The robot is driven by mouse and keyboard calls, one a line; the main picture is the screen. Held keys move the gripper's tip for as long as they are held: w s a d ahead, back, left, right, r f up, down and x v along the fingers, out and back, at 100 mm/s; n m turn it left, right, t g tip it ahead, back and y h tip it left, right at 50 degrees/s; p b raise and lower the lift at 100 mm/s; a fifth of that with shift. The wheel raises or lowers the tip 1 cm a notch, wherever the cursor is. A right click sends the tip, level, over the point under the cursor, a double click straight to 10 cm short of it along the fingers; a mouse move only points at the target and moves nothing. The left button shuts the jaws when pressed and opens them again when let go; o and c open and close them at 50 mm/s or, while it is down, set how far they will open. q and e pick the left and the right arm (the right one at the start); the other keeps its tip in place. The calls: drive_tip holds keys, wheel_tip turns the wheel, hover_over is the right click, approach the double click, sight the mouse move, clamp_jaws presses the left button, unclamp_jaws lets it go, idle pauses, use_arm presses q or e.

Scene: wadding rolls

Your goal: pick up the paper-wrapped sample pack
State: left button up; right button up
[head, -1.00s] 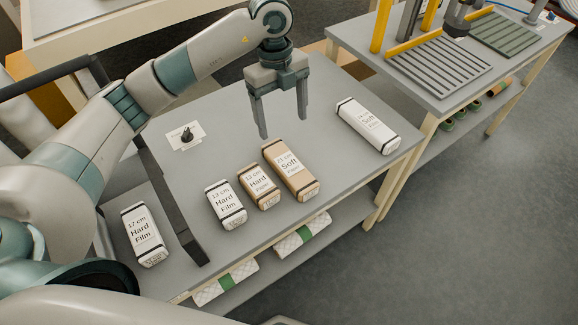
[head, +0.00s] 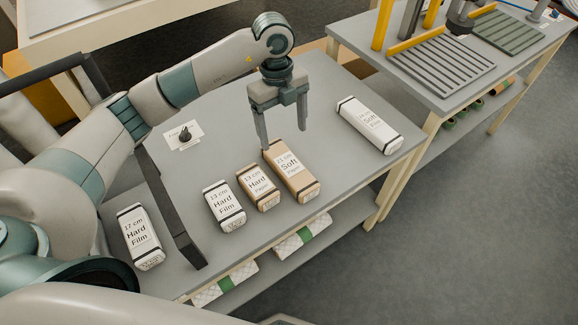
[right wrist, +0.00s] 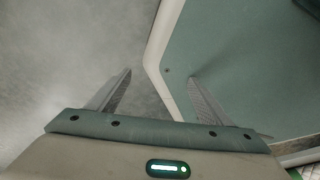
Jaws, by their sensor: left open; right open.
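Two brown packs with black end bands lie side by side on the grey table (head: 330,205) in the head view. The shorter brown pack (head: 258,188) has a label that seems to read "Hard Paper". The longer brown pack (head: 291,171), to its right, has a "Soft" label whose last word looks like "Paper". My left gripper (head: 284,138) is open and empty, pointing down above the far end of the longer brown pack. One fingertip overlaps that end in the picture; I cannot tell whether they touch. My right gripper (right wrist: 160,76) is open and empty in the right wrist view.
White film packs lie left of the brown ones (head: 224,205), far left (head: 140,237) and at the right (head: 368,125). A small black knob on a white card (head: 185,136) sits behind. A dark bar (head: 175,215) runs along the table's left. A second table (head: 440,65) stands back right.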

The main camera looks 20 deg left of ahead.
use_arm(q)
wheel_tip(320, 180, down, 3)
drive_tip(key=p, duration=0.2)
hover_over(289, 164)
drive_tip(key=f, duration=0.5)
drive_tip(key=shift+s+a, duration=0.2)
drive_tip(key=shift+a, duration=0.15)
drive_tip(key=shift+f, duration=0.35)
use_arm(e)
drive_tip(key=shift+g, duration=0.6)
drive_tip(key=s, duration=0.1)
drive_tip(key=s+d+r, duration=0.1)
drive_tip(key=s, duration=0.2)
drive_tip(key=shift+d+r, duration=0.35)
drive_tip(key=shift+r, duration=0.1)
use_arm(q)
drive_tip(key=shift+d+f+p, duration=0.1)
drive_tip(key=shift+f+p, duration=0.45)
drive_tip(key=shift+p, duration=0.15)
drive_tip(key=f, duration=0.1)
drive_tip(key=f+p, duration=0.1)
drive_tip(key=f, duration=0.1)
drive_tip(key=shift+w+d, duration=0.15)
drive_tip(key=shift+d, duration=0.05)
drive_tip(key=shift+f, duration=0.5)
use_arm(e)
wheel_tip(289, 164, up, 2)
drive_tip(key=shift+r, duration=0.15)
use_arm(q)
drive_tip(key=c, duration=1.2)
